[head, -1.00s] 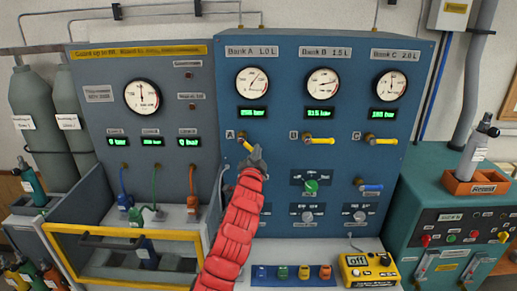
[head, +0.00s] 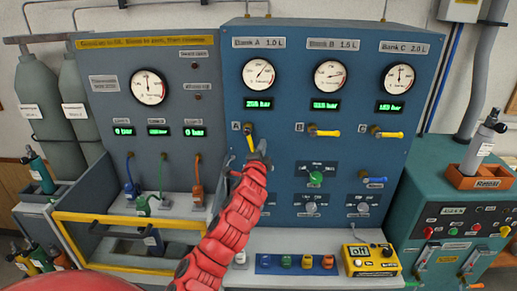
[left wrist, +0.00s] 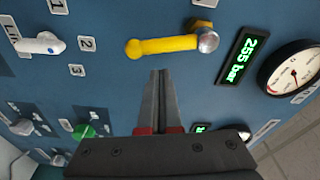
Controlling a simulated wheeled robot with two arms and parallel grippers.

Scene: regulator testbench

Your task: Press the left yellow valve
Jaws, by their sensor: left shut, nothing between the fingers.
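The left yellow valve (head: 250,138), marked A, is a yellow lever on the blue panel under the Bank A gauge (head: 258,73). It points almost straight down in the head view. In the left wrist view the yellow lever (left wrist: 165,46) lies across the upper middle, with a metal pivot at its right end. My left gripper (head: 259,150) is shut and empty, with its tips just beside the lever's lower end. In the left wrist view the tips (left wrist: 158,75) are close to the lever; whether they touch it I cannot tell. My right gripper is out of view.
Yellow levers B (head: 324,133) and C (head: 388,134) are to the right on the same panel. A green knob (head: 315,178) and a blue lever (head: 372,180) are lower. A grey panel (head: 170,105) with hoses stands left. A yellow box (head: 371,261) sits on the ledge.

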